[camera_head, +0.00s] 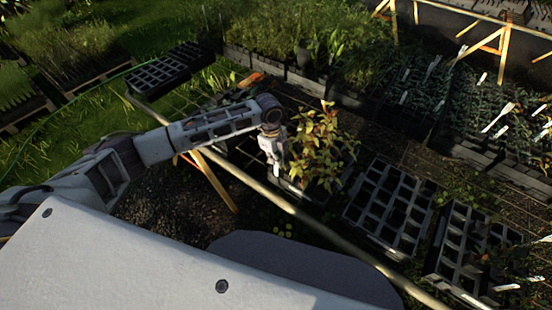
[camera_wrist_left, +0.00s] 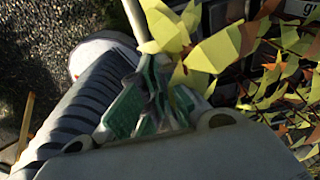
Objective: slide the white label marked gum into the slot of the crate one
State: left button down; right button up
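My left gripper (camera_head: 277,170) hangs down at the left side of a leafy yellow-green plant, over a dark crate (camera_head: 300,190) at the bench edge. In the left wrist view its green-padded fingers (camera_wrist_left: 152,85) are partly covered by yellow leaves, and I cannot tell whether they are apart or closed. No label shows clearly between them. A white label (camera_wrist_left: 299,8) with dark letters, perhaps starting "gu", is cut off at the top right of that view, on a dark crate. Its slot is hidden. My right gripper is not in view.
Empty cell trays (camera_head: 390,207) stand right of the plant, with another (camera_head: 480,240) beyond. A pale wooden rail (camera_head: 330,232) runs along the bench's near edge. Seedling trays with white labels (camera_head: 497,117) fill the upper right. Leaves crowd the gripper.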

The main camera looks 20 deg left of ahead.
pick_arm(q)
jog(key=shift+f+b, duration=0.35)
jog(key=shift+f, duration=1.7)
jog(key=c, duration=2.2)
grip_release()
jog(key=o, duration=0.6)
jog(key=shift+o, duration=0.2)
jog(key=shift+r, duration=0.15)
notch_tip(320, 180, up, 12)
jog(key=a, duration=0.1)
jog(key=shift+w+a+f, duration=0.2)
jog(key=shift+w, duration=0.05)
